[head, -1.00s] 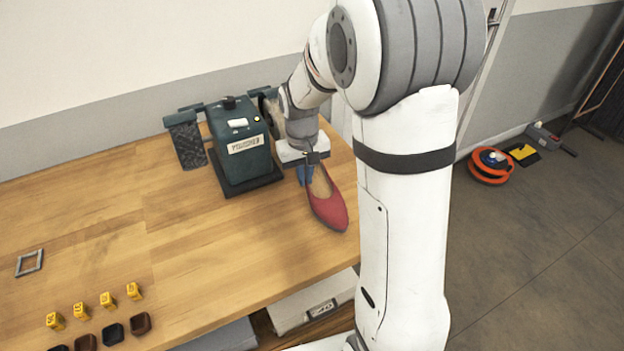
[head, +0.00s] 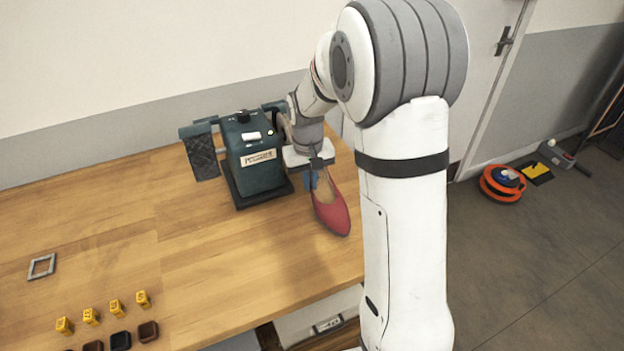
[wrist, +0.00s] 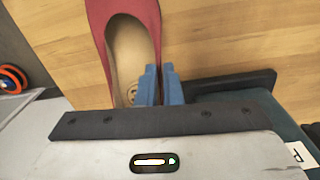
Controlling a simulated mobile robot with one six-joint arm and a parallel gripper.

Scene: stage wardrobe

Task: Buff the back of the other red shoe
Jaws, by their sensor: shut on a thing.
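A red shoe (head: 333,214) with a tan inside is at the right side of the wooden bench, beside the polisher, its toe toward the front. My gripper (wrist: 158,84) is shut on the shoe's side near the heel, its blue fingers on the rim in the wrist view, where the shoe (wrist: 93,14) also shows. The heel is hidden behind my gripper. The green polisher (head: 254,160) stands just left of my gripper, with a dark textured roll at its left end. Its right-hand wheel (head: 285,128) is partly hidden behind my wrist.
Several yellow blocks (head: 116,307) and dark little trays (head: 120,340) sit at the bench's front left. A grey square frame (head: 42,266) lies further left. The middle of the bench (head: 180,240) is clear. An orange reel (head: 502,184) is on the floor at right.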

